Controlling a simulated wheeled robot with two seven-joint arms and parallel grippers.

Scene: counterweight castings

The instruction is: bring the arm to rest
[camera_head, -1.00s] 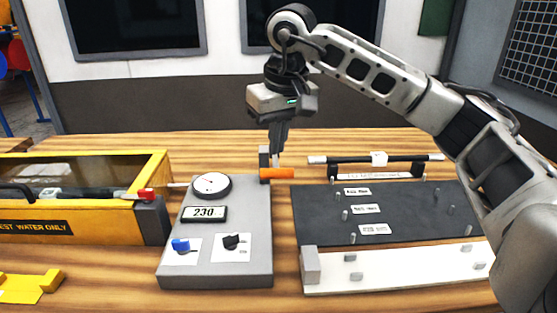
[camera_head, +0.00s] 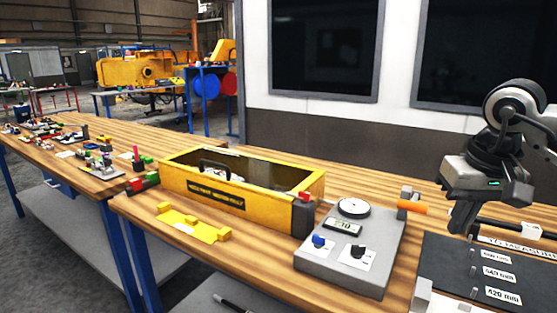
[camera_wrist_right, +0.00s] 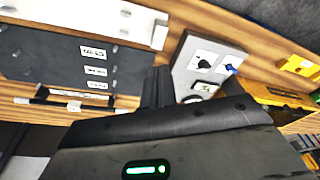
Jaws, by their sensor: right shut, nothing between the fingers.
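My right gripper (camera_head: 460,222) hangs fingers-down at the right of the head view, its fingers together with nothing between them. In the right wrist view the fingers (camera_wrist_right: 157,88) show dark against the table, between the dark panel and the gauge box. My left gripper is in neither view.
The grey gauge box (camera_head: 335,262) has a dial and knobs. Right of it lies a dark labelled panel (camera_head: 450,262) with pegs. A yellow glass-topped case (camera_head: 245,200) and yellow bracket (camera_head: 190,224) stand left. Another cluttered table (camera_head: 35,165) is further left.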

